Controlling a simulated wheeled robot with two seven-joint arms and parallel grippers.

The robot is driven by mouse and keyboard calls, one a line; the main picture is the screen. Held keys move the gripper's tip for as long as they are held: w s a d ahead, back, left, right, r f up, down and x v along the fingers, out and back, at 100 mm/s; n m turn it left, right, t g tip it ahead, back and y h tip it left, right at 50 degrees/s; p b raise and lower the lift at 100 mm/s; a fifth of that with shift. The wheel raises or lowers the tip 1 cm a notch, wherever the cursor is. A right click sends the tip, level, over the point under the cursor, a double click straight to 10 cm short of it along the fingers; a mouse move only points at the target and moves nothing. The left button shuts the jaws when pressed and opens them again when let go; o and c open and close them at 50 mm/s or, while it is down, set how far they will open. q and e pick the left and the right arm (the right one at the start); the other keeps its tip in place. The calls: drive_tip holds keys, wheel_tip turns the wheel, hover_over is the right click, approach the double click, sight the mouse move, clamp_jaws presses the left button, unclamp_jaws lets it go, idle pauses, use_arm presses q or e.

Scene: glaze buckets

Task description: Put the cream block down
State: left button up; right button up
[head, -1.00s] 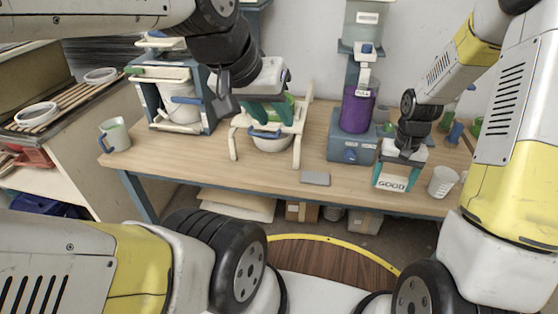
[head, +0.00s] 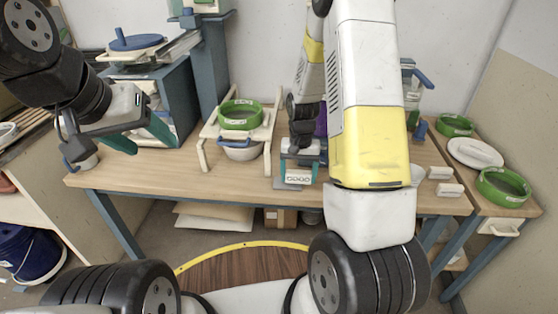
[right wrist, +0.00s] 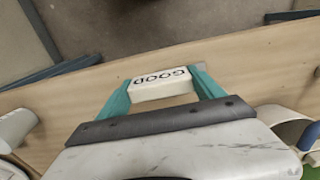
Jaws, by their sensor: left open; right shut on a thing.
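The cream block (head: 298,179) carries dark lettering and sits between the fingers of my right gripper (head: 299,171). In the right wrist view the block (right wrist: 163,84) reads GOOD, with a teal finger against each end. The gripper is shut on it, over the front part of the wooden table. I cannot tell whether the block touches the plate or the table. My left gripper (head: 132,150) is open and empty at the left, over the table's left end.
A green sieve (head: 240,112) rests on a wooden stand over a white bowl (head: 241,150), left of my right gripper. Two pale blocks (head: 440,173) (head: 450,190) lie at the table's right. Green sieves (head: 503,187) stand further right. The table's front left is clear.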

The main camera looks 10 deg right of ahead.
sight(288, 176)
drive_tip(key=w, duration=0.1)
drive_tip(key=w+a, duration=0.1)
drive_tip(key=w, duration=0.1)
drive_tip(key=w+a, duration=0.1)
drive_tip(key=shift+w+a+f, duration=0.25)
drive_tip(key=shift+w, duration=0.1)
drive_tip(key=shift+f, duration=1.75)
drive_tip(key=shift+s+f, duration=0.1)
drive_tip(key=shift+f, duration=0.05)
drive_tip(key=o, duration=1.3)
drive_tip(key=shift+o, duration=0.2)
